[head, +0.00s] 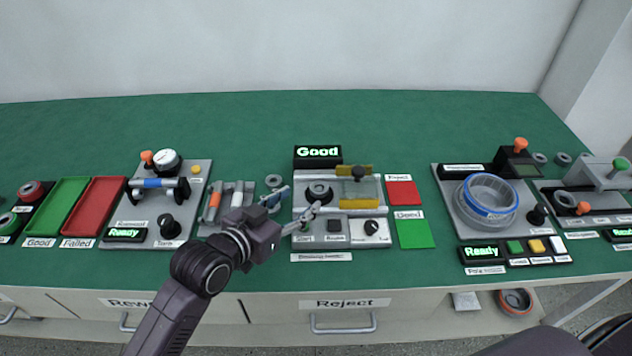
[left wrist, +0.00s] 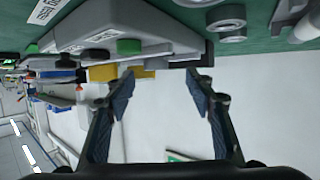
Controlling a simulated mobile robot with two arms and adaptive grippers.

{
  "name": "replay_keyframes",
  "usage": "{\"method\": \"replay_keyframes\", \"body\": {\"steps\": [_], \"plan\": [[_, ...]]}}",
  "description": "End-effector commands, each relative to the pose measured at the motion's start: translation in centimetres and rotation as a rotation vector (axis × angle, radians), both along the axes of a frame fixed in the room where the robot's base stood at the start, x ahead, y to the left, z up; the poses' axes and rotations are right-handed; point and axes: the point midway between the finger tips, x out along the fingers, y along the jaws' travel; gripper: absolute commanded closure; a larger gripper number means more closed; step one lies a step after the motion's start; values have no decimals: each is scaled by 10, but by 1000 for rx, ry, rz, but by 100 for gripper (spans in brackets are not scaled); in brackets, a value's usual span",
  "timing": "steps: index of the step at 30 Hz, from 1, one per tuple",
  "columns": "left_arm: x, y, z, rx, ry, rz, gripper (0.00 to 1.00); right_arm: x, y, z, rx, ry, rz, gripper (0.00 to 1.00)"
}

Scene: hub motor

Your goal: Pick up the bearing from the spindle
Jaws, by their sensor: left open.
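The bearing (head: 319,190) is a dark ring around the spindle of the middle test station (head: 300,199), under the lit "Good" display (head: 318,154). My left gripper (head: 299,205) reaches in from the lower left, its open fingers close to the station's left edge and the bearing. I cannot tell whether they touch anything. In the left wrist view, the left gripper (left wrist: 163,83) has its fingers spread with nothing between them. I cannot make out the bearing on the spindle there. My right gripper is out of view.
Red (head: 403,194) and green (head: 414,233) pads lie right of the station. A grey ring (head: 273,181) and small parts sit to its left. A motor fixture with a blue-rimmed ring (head: 490,197) stands further right. The back of the green table (head: 420,125) is clear.

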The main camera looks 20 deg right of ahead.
Motion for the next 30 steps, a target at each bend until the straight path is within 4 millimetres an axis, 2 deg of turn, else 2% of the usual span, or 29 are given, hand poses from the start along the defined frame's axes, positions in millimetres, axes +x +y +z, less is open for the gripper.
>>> {"method": "replay_keyframes", "body": {"steps": [6, 9, 16, 20, 25, 26, 30], "plan": [[12, -17, -4, -1, 1, -1, 50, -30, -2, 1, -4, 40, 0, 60], [20, -29, -5, -2, 0, -1, 50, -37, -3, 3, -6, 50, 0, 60], [35, -48, -15, 1, 0, 0, 50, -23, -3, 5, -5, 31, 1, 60], [38, -51, -16, 0, 0, 0, 50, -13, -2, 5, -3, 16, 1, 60], [38, -51, -16, 1, -1, 0, 50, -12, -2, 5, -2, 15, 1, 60], [38, -51, -16, 1, -1, 0, 51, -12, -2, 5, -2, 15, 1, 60], [38, -51, -16, 1, -1, 0, 67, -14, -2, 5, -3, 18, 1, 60]]}}
